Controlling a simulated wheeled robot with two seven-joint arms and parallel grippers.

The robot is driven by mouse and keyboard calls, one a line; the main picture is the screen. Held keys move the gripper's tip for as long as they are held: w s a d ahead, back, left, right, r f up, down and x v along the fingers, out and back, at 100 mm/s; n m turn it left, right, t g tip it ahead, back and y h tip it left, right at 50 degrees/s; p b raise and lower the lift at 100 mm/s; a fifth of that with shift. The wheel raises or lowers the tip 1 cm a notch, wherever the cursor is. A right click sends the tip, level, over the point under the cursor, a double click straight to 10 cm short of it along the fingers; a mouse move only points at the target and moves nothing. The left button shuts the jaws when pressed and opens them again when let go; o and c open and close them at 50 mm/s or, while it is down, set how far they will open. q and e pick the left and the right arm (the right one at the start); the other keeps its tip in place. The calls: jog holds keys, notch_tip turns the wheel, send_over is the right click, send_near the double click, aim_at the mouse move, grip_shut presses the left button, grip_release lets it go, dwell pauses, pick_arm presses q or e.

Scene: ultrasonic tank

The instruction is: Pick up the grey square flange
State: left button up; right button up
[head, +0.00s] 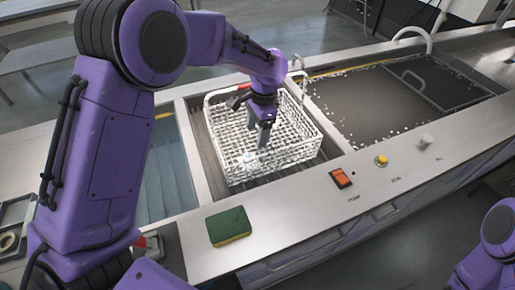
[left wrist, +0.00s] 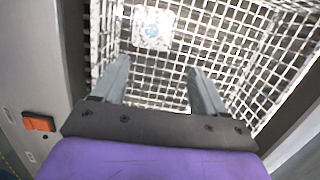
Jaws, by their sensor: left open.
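The grey square flange (left wrist: 138,30) lies in the white wire basket (left wrist: 245,100), near the top of the left wrist view. It looks like a pale square plate with a bluish round centre. In the head view the flange (head: 249,157) is a small bright patch on the basket floor. My left gripper (head: 263,143) points down inside the basket, just beside the flange in that view. In the left wrist view its two fingers (left wrist: 160,72) are apart with only basket mesh between them, and the flange is beyond their tips. My right gripper is out of view.
The basket stands in a tank bay, its walls close around my left gripper. A green sponge (head: 229,226) lies on the front ledge. An orange switch (head: 341,178) and a yellow button (head: 381,160) sit on the panel. A dark tank (head: 390,105) is at right.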

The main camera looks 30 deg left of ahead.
aim_at(248, 157)
pick_arm(q)
jog(key=f, duration=0.1)
jog(key=s+f, duration=0.1)
jog(key=f, duration=0.1)
jog(key=shift+a, duration=0.15)
jog(key=shift+t, duration=0.3)
jog(key=s+f, duration=0.2)
jog(key=s, duration=0.1)
jog(key=s+f+p, duration=0.1)
jog(key=s, duration=0.1)
jog(key=shift+a, duration=0.3)
jog(key=shift+w+a+f, duration=0.1)
jog(key=shift+w+f, duration=0.7)
jog(key=shift+f, duration=0.25)
jog(key=shift+w, duration=0.2)
jog(key=shift+s, duration=0.15)
jog(key=shift+c, duration=0.9)
jog(key=shift+s+r, duration=0.1)
jog(key=c, duration=1.2)
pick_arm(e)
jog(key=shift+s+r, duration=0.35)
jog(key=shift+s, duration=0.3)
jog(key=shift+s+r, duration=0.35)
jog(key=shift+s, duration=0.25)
